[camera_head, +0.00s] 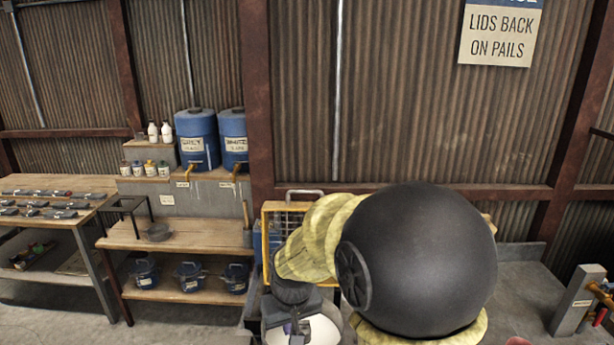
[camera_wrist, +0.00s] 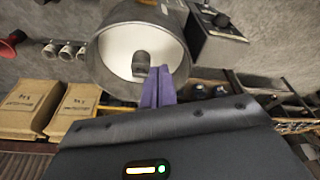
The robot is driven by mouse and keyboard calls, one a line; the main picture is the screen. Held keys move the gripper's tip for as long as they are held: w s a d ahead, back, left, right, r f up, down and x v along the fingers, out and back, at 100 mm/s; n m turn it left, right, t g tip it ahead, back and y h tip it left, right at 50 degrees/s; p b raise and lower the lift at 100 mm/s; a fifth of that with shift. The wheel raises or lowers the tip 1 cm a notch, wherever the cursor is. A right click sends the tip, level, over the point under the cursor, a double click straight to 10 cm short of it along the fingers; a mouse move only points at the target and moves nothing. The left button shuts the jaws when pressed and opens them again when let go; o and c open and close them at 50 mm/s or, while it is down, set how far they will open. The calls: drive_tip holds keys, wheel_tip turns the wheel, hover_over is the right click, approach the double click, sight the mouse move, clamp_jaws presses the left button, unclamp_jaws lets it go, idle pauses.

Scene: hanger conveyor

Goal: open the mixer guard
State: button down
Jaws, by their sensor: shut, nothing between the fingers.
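The mixer guard (camera_head: 270,215), a yellow frame with wire mesh and a grey bar handle on top, appears upright in the head view. My arm hides much of it. In the wrist view a yellow-edged mesh strip (camera_wrist: 294,127) shows at the right. A round metal pail (camera_wrist: 98,60) with a white inside lies ahead of my gripper; its white top (camera_head: 322,330) shows low in the head view. My gripper (camera_wrist: 158,70) has purple fingers, shut and empty. Their tips overlap the pail's rim in the picture; contact cannot be told.
A grey control box (camera_wrist: 215,35) with a black knob stands beside the pail. Brown sacks (camera_wrist: 72,108) lie at the left of the wrist view. A wooden bench (camera_head: 185,235) with blue pails below stands left in the head view, a table (camera_head: 60,215) further left.

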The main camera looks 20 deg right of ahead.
drive_tip(key=w+d+r+p, duration=0.2)
drive_tip(key=w+r, duration=0.5)
drive_tip(key=w, duration=0.1)
drive_tip(key=w+d+r+m+p, duration=0.1)
drive_tip(key=w+d+r+p, duration=0.2)
drive_tip(key=w+r, duration=0.5)
drive_tip(key=w+d+r+m+h+p, duration=0.1)
drive_tip(key=w+d+r+p, duration=0.1)
drive_tip(key=w+r, duration=0.5)
drive_tip(key=shift+w+d+r, duration=0.2)
drive_tip(key=shift+w, duration=0.25)
drive_tip(key=shift+w+d+r, duration=0.15)
drive_tip(key=shift+w, duration=0.25)
drive_tip(key=w+d+r+m+p, duration=0.1)
drive_tip(key=d+r+m+p, duration=0.1)
drive_tip(key=d+r, duration=0.3)
drive_tip(key=shift+w+d+r+m+t+p, duration=0.3)
drive_tip(key=shift+w+d+r, duration=0.1)
drive_tip(key=shift+d, duration=0.35)
drive_tip(key=shift+f, duration=0.1)
